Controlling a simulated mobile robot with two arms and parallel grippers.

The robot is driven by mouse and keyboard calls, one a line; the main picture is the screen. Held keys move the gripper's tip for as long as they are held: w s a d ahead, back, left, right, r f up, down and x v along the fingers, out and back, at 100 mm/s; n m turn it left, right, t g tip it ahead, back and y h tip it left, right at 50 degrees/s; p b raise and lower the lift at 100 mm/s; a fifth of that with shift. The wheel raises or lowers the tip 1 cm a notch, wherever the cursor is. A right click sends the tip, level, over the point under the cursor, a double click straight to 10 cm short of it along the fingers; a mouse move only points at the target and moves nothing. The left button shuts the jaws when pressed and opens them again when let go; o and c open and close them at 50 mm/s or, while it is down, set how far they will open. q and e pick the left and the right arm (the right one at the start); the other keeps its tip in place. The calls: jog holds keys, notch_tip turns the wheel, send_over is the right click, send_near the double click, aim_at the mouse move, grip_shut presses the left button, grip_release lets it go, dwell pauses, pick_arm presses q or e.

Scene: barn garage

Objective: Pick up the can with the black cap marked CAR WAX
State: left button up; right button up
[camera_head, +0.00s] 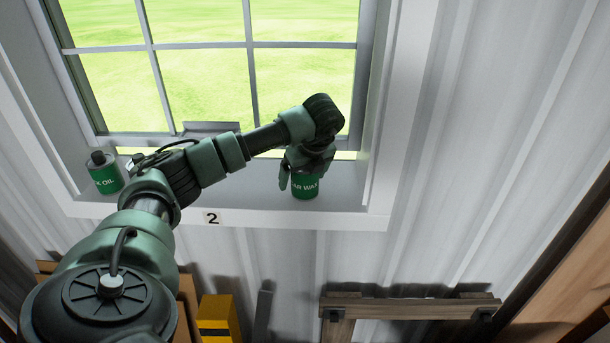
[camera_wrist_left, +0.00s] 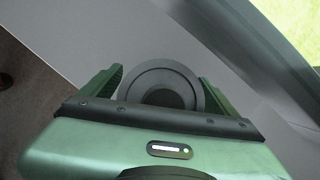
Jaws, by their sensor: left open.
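The green can marked CAR WAX (camera_head: 305,187) stands on the window sill at the right in the head view. My left gripper (camera_head: 304,180) is over it, pointing down, with its fingers on either side of the can. In the left wrist view the round dark top of the can (camera_wrist_left: 160,85) sits between the two open fingers of my left gripper (camera_wrist_left: 160,88). A narrow gap shows near the fingers; contact cannot be told. The can's upper part is hidden by the gripper in the head view. My right gripper is not in view.
Another green can with a black cap, its label ending in OIL (camera_head: 104,176), stands at the sill's left end. The sill (camera_head: 345,198) has a front edge with a "2" label (camera_head: 213,218). The window (camera_head: 200,85) is close behind my arm. A wooden frame (camera_head: 410,308) is below.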

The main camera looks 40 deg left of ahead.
pick_arm(q)
jog(key=c, duration=1.7)
jog(key=shift+r, duration=0.1)
jog(key=shift+c, duration=0.6)
